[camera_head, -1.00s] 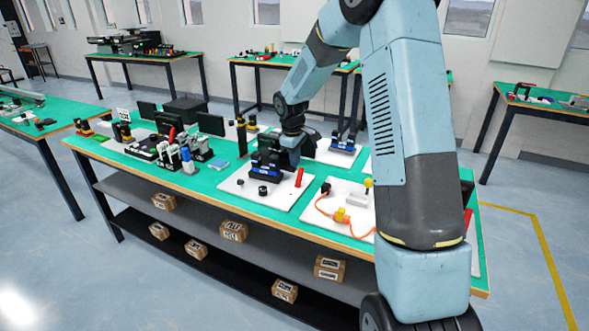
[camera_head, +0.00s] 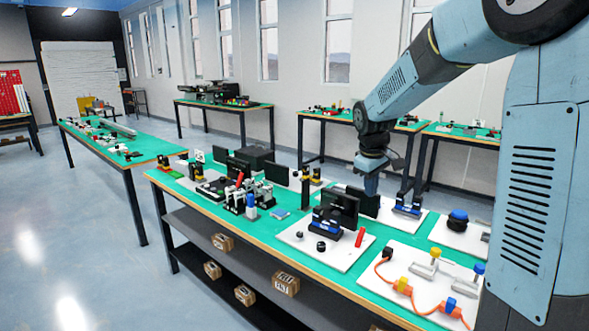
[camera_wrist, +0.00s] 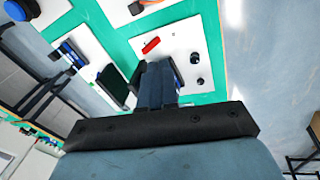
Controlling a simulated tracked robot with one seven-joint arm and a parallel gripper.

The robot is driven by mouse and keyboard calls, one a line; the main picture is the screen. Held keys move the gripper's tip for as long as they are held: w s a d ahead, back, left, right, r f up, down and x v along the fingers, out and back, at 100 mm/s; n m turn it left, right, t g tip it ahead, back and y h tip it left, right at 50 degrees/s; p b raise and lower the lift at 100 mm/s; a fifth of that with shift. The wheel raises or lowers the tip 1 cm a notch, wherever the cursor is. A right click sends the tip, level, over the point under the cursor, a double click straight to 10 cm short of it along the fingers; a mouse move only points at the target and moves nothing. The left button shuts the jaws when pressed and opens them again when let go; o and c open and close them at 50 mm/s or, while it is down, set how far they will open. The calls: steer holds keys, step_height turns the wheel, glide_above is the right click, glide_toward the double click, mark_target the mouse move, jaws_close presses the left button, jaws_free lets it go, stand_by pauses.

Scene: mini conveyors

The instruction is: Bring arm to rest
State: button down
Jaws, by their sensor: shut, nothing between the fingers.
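My arm comes in from the right in the head view, with the elbow high and the forearm sloping down to the left. My gripper (camera_head: 371,186) points down over the green-topped bench (camera_head: 292,262), behind the small black screen on a blue-and-black stand (camera_head: 338,212). In the wrist view my gripper (camera_wrist: 158,68) is shut and empty, with the two fingers side by side. Its height above the bench is hard to tell.
A white board (camera_head: 345,262) carries the stand, black knobs (camera_wrist: 195,58) and a red piece (camera_head: 360,238). Another white board (camera_head: 400,312) holds an orange cable (camera_head: 381,275). Dense small parts stand to the left. Open floor (camera_head: 120,270) lies left of the bench.

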steer(key=s+r+m+t, duration=0.1)
steer(key=s+r+m, duration=0.2)
steer(key=s, duration=1.2)
steer(key=s+d+r+m+t+y, duration=0.1)
steer(key=s+r+m, duration=0.3)
steer(key=s, duration=1.1)
steer(key=shift+s+d+r+t, duration=0.15)
steer(key=shift+s+d+t, duration=0.1)
steer(key=shift+t, duration=0.45)
steer(key=shift+a, duration=0.1)
